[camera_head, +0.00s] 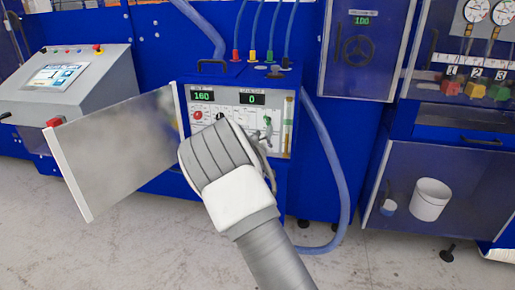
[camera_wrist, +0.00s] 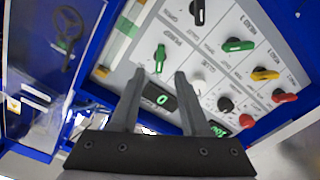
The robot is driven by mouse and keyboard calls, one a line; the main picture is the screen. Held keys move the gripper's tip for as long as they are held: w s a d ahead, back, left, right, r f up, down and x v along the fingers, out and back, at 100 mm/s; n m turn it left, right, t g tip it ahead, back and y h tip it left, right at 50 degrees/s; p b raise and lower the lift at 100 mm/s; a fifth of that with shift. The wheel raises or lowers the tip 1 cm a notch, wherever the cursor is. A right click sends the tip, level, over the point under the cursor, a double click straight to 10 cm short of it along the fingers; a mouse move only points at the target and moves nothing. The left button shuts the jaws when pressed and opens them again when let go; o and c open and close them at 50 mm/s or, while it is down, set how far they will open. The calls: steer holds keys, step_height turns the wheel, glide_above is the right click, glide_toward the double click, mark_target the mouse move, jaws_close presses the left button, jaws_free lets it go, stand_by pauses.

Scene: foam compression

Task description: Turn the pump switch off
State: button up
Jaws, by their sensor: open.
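The control panel (camera_head: 238,108) is the light front of a blue cabinet; its displays read 160 and 0. My gripper (camera_wrist: 160,75) is open and empty, its two fingers pointing at the panel. In the wrist view, which is upside down, a green switch (camera_wrist: 159,58) lies just past and between the fingertips, beside lettering that seems to read PUMP. I cannot tell whether the fingers touch it. A green switch also shows on the panel in the head view (camera_head: 267,124). My arm hides the lower middle of the panel there.
A hinged door (camera_head: 115,145) stands open left of the panel. Other wrist-view controls include a black knob (camera_wrist: 198,12), green lever (camera_wrist: 238,45), yellow lever (camera_wrist: 265,74) and red lever (camera_wrist: 284,95). A blue hose (camera_head: 334,165) hangs right of the cabinet. A white bucket (camera_head: 430,200) stands farther right.

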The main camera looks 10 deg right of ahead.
steer(key=v, duration=1)
steer(key=shift+s+r, duration=0.1)
steer(key=shift+r, duration=0.05)
steer(key=s+d+r+m+g+y+p, duration=0.1)
steer(key=s+r+g+y+p, duration=0.25)
steer(key=s+r, duration=0.45)
steer(key=s+r+m+g+y+p, duration=0.15)
steer(key=s+r+g+y, duration=0.35)
steer(key=s, duration=0.5)
steer(key=s+d+r+g+h+p, duration=0.1)
steer(key=s+d+p, duration=0.1)
steer(key=s, duration=0.9)
steer(key=s+d+r+g+h+p, duration=0.2)
steer(key=s, duration=1)
steer(key=shift+d+r, duration=0.2)
steer(key=shift+r, duration=0.15)
